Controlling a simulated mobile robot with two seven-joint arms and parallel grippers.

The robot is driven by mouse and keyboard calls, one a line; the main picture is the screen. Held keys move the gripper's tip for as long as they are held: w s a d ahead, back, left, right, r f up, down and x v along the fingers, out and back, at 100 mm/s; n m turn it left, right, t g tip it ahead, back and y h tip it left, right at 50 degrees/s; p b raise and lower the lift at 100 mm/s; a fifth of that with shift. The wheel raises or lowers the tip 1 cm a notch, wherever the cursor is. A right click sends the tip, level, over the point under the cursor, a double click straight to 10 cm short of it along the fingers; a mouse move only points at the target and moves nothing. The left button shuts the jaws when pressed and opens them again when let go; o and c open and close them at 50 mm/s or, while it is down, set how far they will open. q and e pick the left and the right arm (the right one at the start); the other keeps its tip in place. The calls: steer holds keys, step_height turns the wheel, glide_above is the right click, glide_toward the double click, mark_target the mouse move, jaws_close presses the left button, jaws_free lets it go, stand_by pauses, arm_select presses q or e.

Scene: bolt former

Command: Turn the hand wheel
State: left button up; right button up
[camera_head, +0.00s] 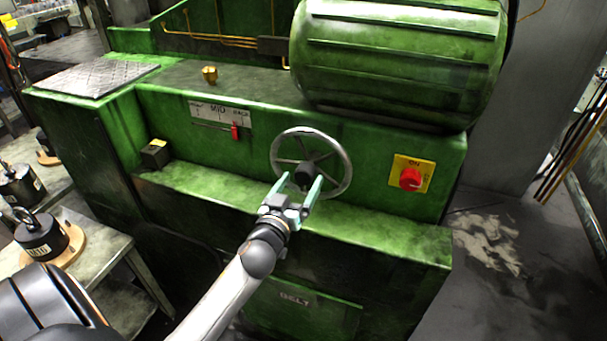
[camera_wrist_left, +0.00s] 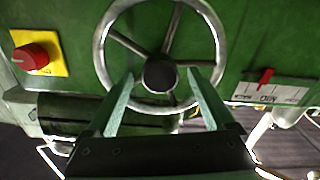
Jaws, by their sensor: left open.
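The hand wheel (camera_head: 346,161) is a grey metal ring with spokes and a dark hub, mounted on the front of the green machine. It also shows large in the left wrist view (camera_wrist_left: 217,37), with its dark hub (camera_wrist_left: 160,73) near the middle. My left gripper (camera_head: 297,183) is open, its two pale green fingers pointing at the lower part of the wheel. In the left wrist view the open fingers (camera_wrist_left: 160,80) appear on either side of the hub, overlapping the lower rim. I cannot tell whether they touch it. My right gripper is not in view.
A red knob (camera_head: 411,179) on a yellow plate sits right of the wheel. A scale plate marked MID (camera_head: 218,112) with a red pointer (camera_head: 235,132) is to the left. A green ledge (camera_head: 385,235) juts out below the wheel. Black weights (camera_head: 41,234) stand on the left table.

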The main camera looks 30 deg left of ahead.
arm_select(q)
steer(key=shift+x, duration=1.2)
steer(key=shift+c, duration=0.2)
jaws_close()
